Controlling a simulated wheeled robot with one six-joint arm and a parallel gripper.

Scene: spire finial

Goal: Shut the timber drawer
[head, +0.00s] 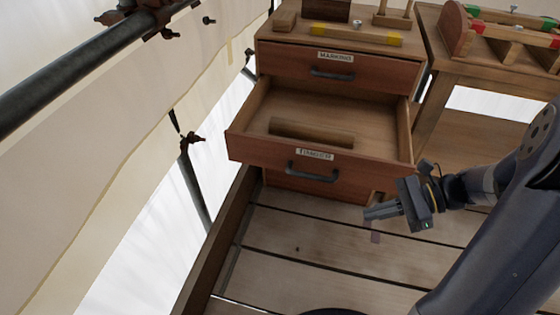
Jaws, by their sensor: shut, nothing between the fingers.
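The timber drawer (270,151) is the middle drawer of a wooden chest and is pulled well out. A white label reading "TIMBER" and a dark bar handle (313,174) are on its front. A wooden cylinder (311,133) lies inside it, and the rest of its visible floor is bare. My gripper (369,214) is shut and empty. It is in front of the chest, to the lower right of the drawer's front in the picture, and appears apart from it. The fingers point left.
The marking drawer (290,65) above is shut. A lower drawer (285,182) sits mostly hidden beneath. Wood blocks and a yellow-marked bar (353,35) lie on the chest top. A workbench (430,25) stands right. A wooden kerb (213,245) and scaffold poles are left. Floorboards ahead are clear.

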